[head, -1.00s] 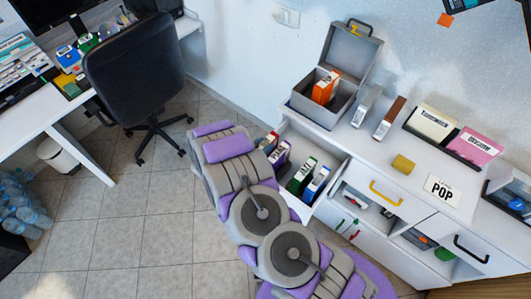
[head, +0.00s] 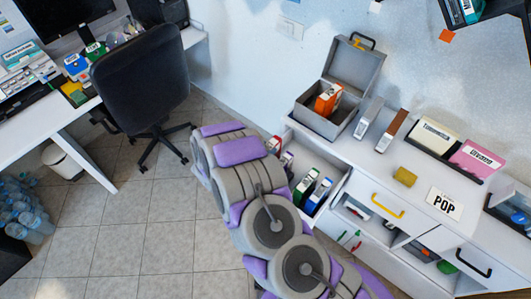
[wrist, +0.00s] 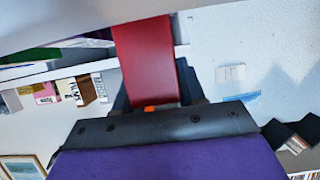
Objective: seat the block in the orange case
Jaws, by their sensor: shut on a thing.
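An orange case (head: 328,99) stands upright inside an open grey box (head: 322,122) on the white cabinet, in the head view. A yellow block (head: 404,176) lies on the cabinet top. In the wrist view my gripper (wrist: 152,98) is shut on a red slab-like block (wrist: 147,58), which sticks out between its dark fingers. A small orange spot shows at the slab's base; I cannot tell what it is. In the head view my arm hides the gripper, and a small red piece shows beside the arm at the open drawer.
The open drawer (head: 342,187) holds a green case (head: 304,187) and a blue case (head: 318,196). A grey case and a brown case (head: 391,131) stand right of the box. An office chair (head: 140,80) stands left.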

